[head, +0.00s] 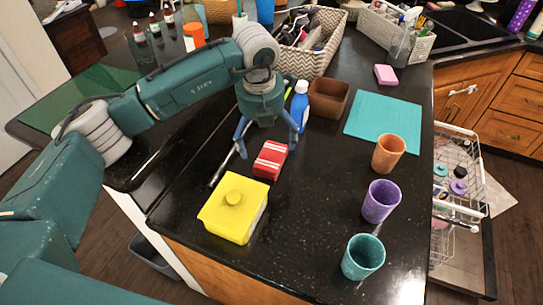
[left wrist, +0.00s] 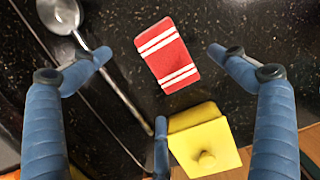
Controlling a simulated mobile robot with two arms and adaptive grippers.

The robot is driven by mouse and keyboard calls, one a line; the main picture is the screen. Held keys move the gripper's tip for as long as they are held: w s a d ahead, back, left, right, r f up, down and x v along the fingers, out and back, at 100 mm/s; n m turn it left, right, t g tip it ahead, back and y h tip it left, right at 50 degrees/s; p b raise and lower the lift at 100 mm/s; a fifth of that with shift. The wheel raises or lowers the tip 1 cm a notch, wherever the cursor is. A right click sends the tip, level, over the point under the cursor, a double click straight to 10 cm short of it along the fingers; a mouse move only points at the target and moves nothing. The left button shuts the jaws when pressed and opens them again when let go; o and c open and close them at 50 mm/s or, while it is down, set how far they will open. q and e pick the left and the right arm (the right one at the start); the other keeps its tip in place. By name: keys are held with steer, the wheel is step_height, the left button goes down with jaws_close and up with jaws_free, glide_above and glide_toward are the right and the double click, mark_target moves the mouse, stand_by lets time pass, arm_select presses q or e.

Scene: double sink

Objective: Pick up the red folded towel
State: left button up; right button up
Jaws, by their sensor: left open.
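The red folded towel (head: 270,160) with white stripes lies flat on the black counter. In the left wrist view the towel (left wrist: 167,56) shows in full, a little above the middle of the picture. My left gripper (head: 268,152) is open above the towel. In the left wrist view its blue fingers (left wrist: 160,70) are spread on either side of the towel, apart from it, with nothing between them touching. My right gripper is not in view.
A yellow lidded box (head: 233,207) stands just in front of the towel. A metal ladle (left wrist: 113,85) lies left of it. A blue bottle (head: 299,107) and brown container (head: 328,97) stand behind. Orange (head: 388,154), purple (head: 380,201) and teal (head: 363,257) cups stand right.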

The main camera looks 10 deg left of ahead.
mark_target(266, 154)
arm_select(q)
steer(key=shift+f, duration=0.35)
steer(key=shift+w+f, duration=0.1)
steer(key=shift+f, duration=0.15)
step_height(266, 154, down, 4)
steer(key=p, duration=0.2)
steer(key=shift+w+a+f+p, duration=0.1)
steer(key=shift+f+p, duration=0.1)
steer(key=shift+p, duration=0.2)
steer(key=shift+f, duration=0.2)
steer(key=shift+w, duration=0.1)
steer(key=c, duration=1.3)
